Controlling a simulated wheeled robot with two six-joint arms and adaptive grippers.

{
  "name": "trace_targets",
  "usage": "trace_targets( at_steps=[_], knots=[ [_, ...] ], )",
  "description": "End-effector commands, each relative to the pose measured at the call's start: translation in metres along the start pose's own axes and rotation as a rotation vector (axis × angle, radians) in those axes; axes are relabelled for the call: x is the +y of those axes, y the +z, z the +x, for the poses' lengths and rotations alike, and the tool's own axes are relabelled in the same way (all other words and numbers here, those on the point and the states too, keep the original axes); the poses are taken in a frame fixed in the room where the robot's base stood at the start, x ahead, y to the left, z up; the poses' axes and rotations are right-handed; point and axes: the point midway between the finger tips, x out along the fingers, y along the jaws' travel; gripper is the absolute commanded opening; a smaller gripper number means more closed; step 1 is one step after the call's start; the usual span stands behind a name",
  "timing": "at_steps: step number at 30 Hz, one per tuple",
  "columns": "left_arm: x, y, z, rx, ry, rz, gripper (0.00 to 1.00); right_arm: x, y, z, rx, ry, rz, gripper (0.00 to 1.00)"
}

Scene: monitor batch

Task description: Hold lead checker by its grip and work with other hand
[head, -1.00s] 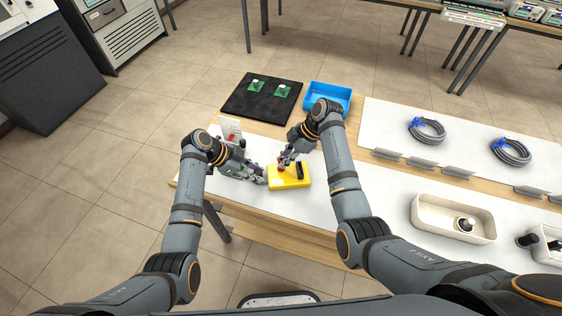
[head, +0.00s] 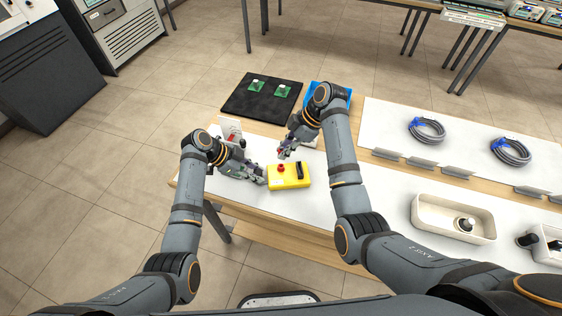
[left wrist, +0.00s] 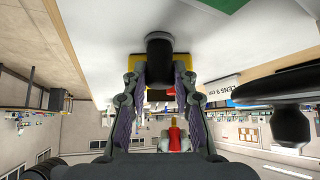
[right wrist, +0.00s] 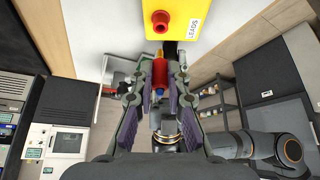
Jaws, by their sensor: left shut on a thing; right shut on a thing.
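The yellow lead checker (head: 289,177) lies on the white bench top, with a red socket (head: 281,167) and a black bar on its top. My left gripper (head: 262,180) is at its left side. In the left wrist view it is shut on the checker's black grip (left wrist: 158,58), with yellow behind. My right gripper (head: 283,154) is just beyond the checker, apart from it. In the right wrist view it is shut on a red plug (right wrist: 159,76). The checker's red socket (right wrist: 160,20) and its LEADS label show there beyond the plug, with a gap between.
A black mat (head: 262,104) with two green boards lies behind, next to a blue tray (head: 345,92) partly hidden by my right arm. A white card (head: 231,129) stands left. Coiled cables (head: 427,131) and a white bin (head: 430,213) are to the right.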

Motion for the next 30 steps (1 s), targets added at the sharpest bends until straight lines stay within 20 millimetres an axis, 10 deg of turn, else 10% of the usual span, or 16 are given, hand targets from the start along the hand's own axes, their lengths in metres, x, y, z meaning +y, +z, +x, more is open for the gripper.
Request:
trace_targets(
  at_steps=[4, 5, 11, 22, 30],
  knots=[
    [0.000, 0.001, 0.000, -0.001, 0.001, -0.001, 0.00, 0.000, 0.000, 0.000, 0.000, 0.000, 0.000, 0.00],
    [0.000, 0.001, 0.000, -0.001, 0.001, -0.001, 0.28, 0.000, 0.000, 0.000, 0.000, 0.000, 0.000, 0.00],
    [0.000, 0.000, 0.000, -0.001, 0.001, 0.000, 0.53, 0.000, 0.000, 0.000, 0.000, 0.000, 0.000, 0.00],
    [-0.001, 0.001, -0.008, -0.001, -0.003, 0.001, 0.53, 0.000, 0.000, 0.000, 0.000, 0.000, 0.000, 0.00],
    [-0.001, 0.002, -0.070, -0.004, -0.004, 0.002, 0.53, 0.000, 0.000, 0.000, 0.000, 0.000, 0.000, 0.00]
  ],
)
